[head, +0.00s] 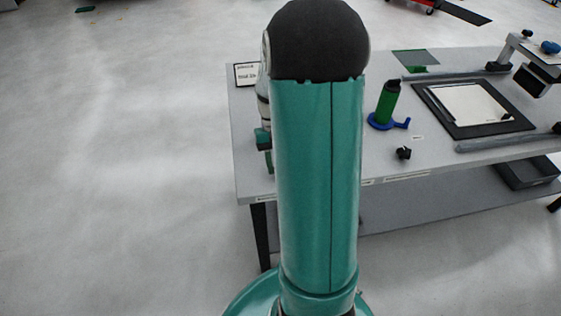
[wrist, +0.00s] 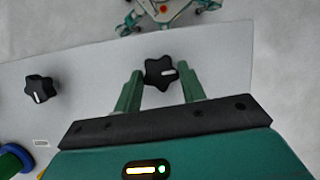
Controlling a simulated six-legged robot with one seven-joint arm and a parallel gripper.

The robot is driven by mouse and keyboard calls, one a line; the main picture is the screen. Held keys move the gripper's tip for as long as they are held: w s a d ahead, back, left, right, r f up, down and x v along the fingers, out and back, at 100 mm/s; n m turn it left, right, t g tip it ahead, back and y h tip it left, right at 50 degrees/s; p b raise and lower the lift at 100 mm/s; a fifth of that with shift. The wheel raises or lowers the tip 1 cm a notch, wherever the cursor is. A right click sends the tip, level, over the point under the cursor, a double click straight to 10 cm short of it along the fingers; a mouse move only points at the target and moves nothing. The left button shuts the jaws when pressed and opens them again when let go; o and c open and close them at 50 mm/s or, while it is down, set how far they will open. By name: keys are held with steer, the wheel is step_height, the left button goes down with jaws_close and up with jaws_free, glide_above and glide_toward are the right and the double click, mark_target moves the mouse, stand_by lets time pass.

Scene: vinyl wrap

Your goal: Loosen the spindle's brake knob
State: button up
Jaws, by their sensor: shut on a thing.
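My gripper (wrist: 161,80) has its two green fingers on either side of a black star-shaped knob (wrist: 160,72) with a white mark, and is shut on it near the table's edge. I cannot tell whether this knob rests on the table or is held above it. In the head view my arm hides this knob and most of the gripper. A second black knob (wrist: 40,88) with a white mark stands apart on the table; it also shows in the head view (head: 404,153). The spindle (head: 388,105) stands behind that knob, with a green roll on a blue base; its blue part shows in the wrist view (wrist: 12,160).
The grey table (head: 440,165) also bears a black mat with a white sheet (head: 470,105), a rail (head: 505,140) and a small stand (head: 530,60) at the right. The floor left of the table is clear.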

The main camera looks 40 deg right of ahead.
steer(key=n+h, duration=0.1)
steer(key=n, duration=0.4)
steer(key=shift+w+a+h, duration=0.15)
steer(key=shift+h, duration=0.25)
steer(key=o, duration=1)
steer(key=shift+r, duration=0.1)
steer(key=v, duration=1.3)
steer(key=shift+w+r, duration=0.2)
steer(key=shift+w, duration=0.2)
steer(key=shift+a, duration=0.1)
